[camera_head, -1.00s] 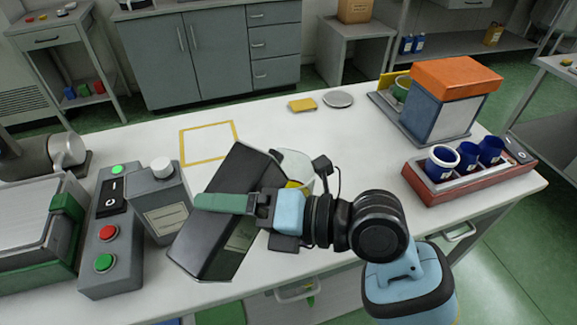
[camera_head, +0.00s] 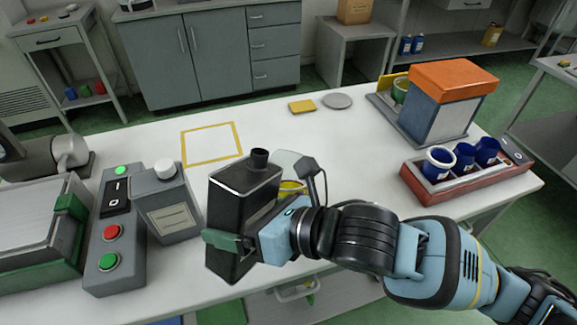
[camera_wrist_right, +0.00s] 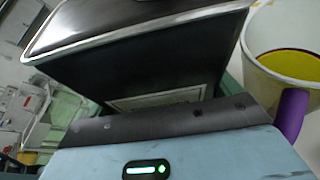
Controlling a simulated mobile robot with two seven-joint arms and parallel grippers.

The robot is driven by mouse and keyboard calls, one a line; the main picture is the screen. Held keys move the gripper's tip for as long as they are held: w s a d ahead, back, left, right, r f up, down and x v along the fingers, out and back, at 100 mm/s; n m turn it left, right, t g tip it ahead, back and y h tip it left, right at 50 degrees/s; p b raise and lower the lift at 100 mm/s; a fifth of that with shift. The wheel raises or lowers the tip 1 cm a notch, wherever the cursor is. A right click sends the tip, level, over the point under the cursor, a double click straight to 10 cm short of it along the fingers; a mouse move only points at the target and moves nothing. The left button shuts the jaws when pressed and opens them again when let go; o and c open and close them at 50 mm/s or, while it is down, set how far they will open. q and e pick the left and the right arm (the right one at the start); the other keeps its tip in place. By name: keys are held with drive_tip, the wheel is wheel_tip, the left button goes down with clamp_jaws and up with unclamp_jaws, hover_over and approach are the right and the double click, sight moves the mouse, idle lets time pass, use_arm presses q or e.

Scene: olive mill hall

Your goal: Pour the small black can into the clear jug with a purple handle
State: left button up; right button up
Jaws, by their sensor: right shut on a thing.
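My right gripper (camera_head: 236,243) is shut on the small black can (camera_head: 228,205), a boxy black can with a short open neck on top. The can is held nearly upright at the table's front edge. The clear jug (camera_head: 287,163) stands just behind and right of the can, partly hidden by the can and my gripper. Yellow liquid shows inside it. In the right wrist view the can (camera_wrist_right: 150,65) fills the middle, and the jug (camera_wrist_right: 262,45) with its purple handle (camera_wrist_right: 291,115) is at the right, apart from the can. My left gripper is not in view.
A grey can with a white cap (camera_head: 167,205) and a button box (camera_head: 113,230) stand close on the left. A yellow-outlined square (camera_head: 212,144) lies behind. A red tray (camera_head: 430,196) with blue cups is at the right.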

drive_tip(key=shift+f+n+t+h+p, duration=0.2)
drive_tip(key=shift+n+t+h+p, duration=0.25)
drive_tip(key=shift+n+p, duration=0.35)
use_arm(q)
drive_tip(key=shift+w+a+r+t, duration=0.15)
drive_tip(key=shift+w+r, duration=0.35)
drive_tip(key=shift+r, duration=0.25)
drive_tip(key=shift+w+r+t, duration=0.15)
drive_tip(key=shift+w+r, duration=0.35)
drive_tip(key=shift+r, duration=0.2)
use_arm(e)
drive_tip(key=shift+f+n+t, duration=0.45)
drive_tip(key=shift+f+n, duration=0.15)
drive_tip(key=shift+f, duration=0.5)
